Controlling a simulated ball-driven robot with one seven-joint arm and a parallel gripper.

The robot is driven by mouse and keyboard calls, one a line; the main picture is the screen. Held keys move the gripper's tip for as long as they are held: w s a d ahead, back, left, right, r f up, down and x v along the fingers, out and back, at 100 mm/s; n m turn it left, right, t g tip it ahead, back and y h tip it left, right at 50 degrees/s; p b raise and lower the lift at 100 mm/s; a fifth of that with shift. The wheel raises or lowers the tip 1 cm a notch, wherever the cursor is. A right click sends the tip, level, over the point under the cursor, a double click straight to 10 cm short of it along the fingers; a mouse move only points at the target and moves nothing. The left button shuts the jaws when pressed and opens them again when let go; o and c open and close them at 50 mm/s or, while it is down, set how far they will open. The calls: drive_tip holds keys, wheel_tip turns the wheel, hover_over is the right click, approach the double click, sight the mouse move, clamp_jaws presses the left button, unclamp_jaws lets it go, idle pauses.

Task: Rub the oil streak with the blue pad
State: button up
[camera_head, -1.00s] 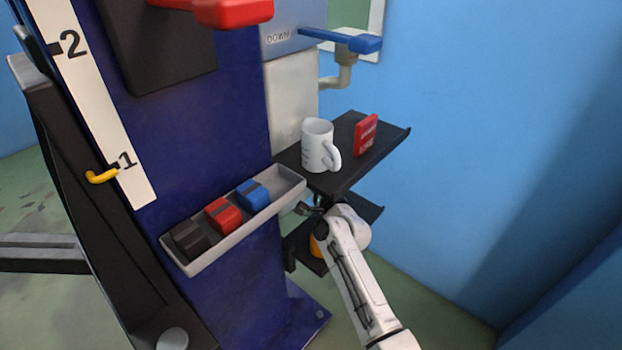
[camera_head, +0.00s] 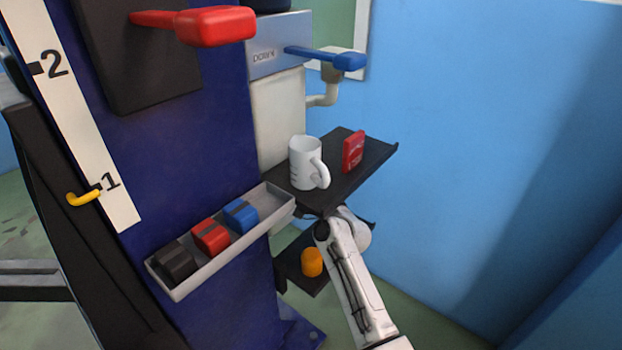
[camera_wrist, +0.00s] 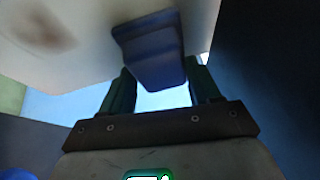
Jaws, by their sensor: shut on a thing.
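A dark blue pad (camera_wrist: 150,50) is held between the two dark fingers of my gripper (camera_wrist: 158,78) in the wrist view. Its far end stands out past the fingertips, in front of a pale surface. A blurred brown smear (camera_wrist: 36,22), which looks like the oil streak, is on that pale surface at the upper left, apart from the pad in the picture. I cannot tell whether the pad touches the surface. In the head view the gripper is hidden behind my wrist and under the upper shelf. The streak is not seen there.
The upper black shelf (camera_head: 350,180) holds a white mug (camera_head: 305,164) and a red box (camera_head: 353,152). An orange object (camera_head: 312,262) sits on a lower shelf. A grey tray (camera_head: 222,259) on the blue post holds black, red and blue blocks. Blue and red levers stick out above.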

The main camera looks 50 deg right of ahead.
drive_tip(key=a+p, duration=0.7)
drive_tip(key=shift+s+a+p, duration=0.2)
drive_tip(key=shift+a+p, duration=0.15)
idle(0.4)
drive_tip(key=shift+f, duration=0.1)
drive_tip(key=s, duration=0.6)
idle(0.4)
drive_tip(key=shift+s+d, duration=0.1)
drive_tip(key=shift+s, duration=0.05)
drive_tip(key=s, duration=0.2)
drive_tip(key=shift+s, duration=0.35)
idle(0.7)
